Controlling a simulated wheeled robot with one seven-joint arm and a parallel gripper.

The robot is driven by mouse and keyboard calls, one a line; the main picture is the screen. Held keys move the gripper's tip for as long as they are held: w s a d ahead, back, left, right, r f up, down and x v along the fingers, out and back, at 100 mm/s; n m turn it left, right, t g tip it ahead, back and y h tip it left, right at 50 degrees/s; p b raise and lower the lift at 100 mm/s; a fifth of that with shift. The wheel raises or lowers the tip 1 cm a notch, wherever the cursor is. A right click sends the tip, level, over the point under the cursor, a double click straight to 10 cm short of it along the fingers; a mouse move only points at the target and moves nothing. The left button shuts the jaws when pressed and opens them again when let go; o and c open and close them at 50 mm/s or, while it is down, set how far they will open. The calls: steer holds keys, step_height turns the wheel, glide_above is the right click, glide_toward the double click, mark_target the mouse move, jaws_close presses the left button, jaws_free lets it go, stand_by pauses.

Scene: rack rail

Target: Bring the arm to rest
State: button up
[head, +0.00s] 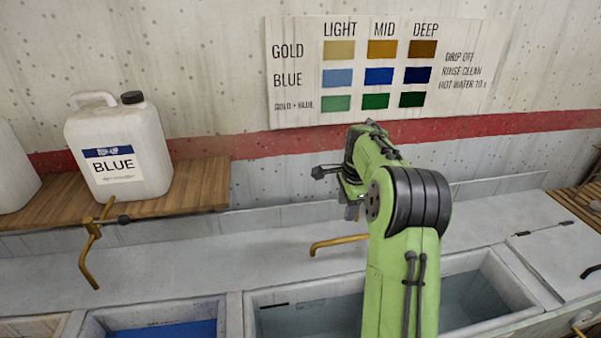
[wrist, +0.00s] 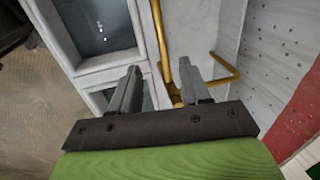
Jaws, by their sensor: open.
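My green arm rises in the right middle of the head view, over the sinks, with its wrist bent to the left. In that view my gripper is mostly hidden behind the arm; only a grey part shows at its lower left. In the wrist view my gripper (wrist: 160,88) shows two grey fingers standing apart with nothing between them. Beyond the fingers are a brass tap (wrist: 162,40), a sink edge and the light counter.
A white jug labelled BLUE (head: 118,148) stands on a wooden shelf (head: 200,186) at left. A brass tap (head: 338,242) and a water-filled sink (head: 300,312) lie near my arm. A basin with blue liquid (head: 165,331) is at lower left. A colour chart (head: 385,70) hangs behind.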

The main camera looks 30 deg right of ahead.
steer(key=s+a+r+n+t+h, duration=0.1)
steer(key=s+a+r+n, duration=0.4)
steer(key=a, duration=0.3)
steer(key=s+a+r+n, duration=0.5)
steer(key=a+r, duration=0.1)
steer(key=a, duration=0.2)
steer(key=s+a+f+n, duration=0.1)
steer(key=s+a+n, duration=0.2)
steer(key=s, duration=0.3)
steer(key=s+a+f+n+t+y, duration=0.1)
steer(key=s+a+n, duration=0.1)
steer(key=s+n, duration=0.2)
steer(key=s+a+f+n+t, duration=0.1)
steer(key=s+a+n, duration=0.2)
steer(key=s, duration=0.4)
steer(key=shift+s+a+f+n+y, duration=0.3)
steer(key=shift+a+n, duration=0.05)
steer(key=shift+n, duration=0.05)
